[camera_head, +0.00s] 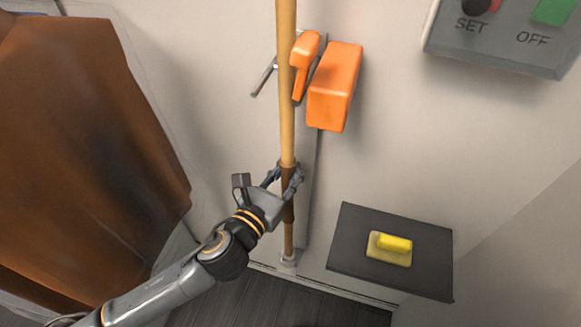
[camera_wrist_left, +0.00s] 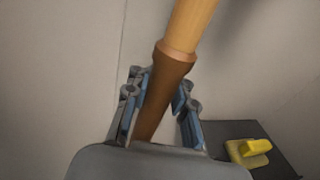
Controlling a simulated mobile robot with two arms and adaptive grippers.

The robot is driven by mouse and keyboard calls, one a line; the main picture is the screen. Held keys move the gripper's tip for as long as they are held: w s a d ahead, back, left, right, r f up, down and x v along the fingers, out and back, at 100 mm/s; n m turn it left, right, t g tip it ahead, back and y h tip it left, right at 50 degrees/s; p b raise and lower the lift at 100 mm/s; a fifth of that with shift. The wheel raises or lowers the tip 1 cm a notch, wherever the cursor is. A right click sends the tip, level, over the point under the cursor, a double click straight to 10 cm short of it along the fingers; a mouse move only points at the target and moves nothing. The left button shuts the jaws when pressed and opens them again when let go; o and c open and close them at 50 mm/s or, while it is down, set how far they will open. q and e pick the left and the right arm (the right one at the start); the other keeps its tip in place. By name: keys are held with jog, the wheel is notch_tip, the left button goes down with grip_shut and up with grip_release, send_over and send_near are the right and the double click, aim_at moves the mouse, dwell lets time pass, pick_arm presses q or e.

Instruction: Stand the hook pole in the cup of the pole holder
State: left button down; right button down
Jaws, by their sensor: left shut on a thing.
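The hook pole (camera_head: 286,100) is a long light wooden rod with a brown grip, close to upright in front of the wall. Its top runs out of the head view. My left gripper (camera_head: 288,177) is shut on the brown grip, which also shows between the fingers (camera_wrist_left: 163,100) in the left wrist view. The pole holder (camera_head: 308,190) is a narrow grey strip on the wall behind the pole. Its small grey cup (camera_head: 289,261) is near the floor. The pole's lower end meets the cup in the picture; I cannot tell whether it is inside. My right gripper is out of view.
An orange block (camera_head: 336,88) and a smaller orange piece (camera_head: 304,62) are close right of the pole. A dark shelf (camera_head: 350,270) with a yellow object (camera_head: 392,246) is at the lower right. A brown garment (camera_head: 80,150) hangs at left. A control box (camera_head: 500,45) is at top right.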

pick_arm(q)
jog(key=shift+f+b, duration=2.85)
jog(key=shift+f, duration=1.45)
jog(key=c, duration=1)
grip_release()
jog(key=shift+c, duration=0.2)
jog(key=shift+f, duration=0.1)
jog(key=v, duration=1.2)
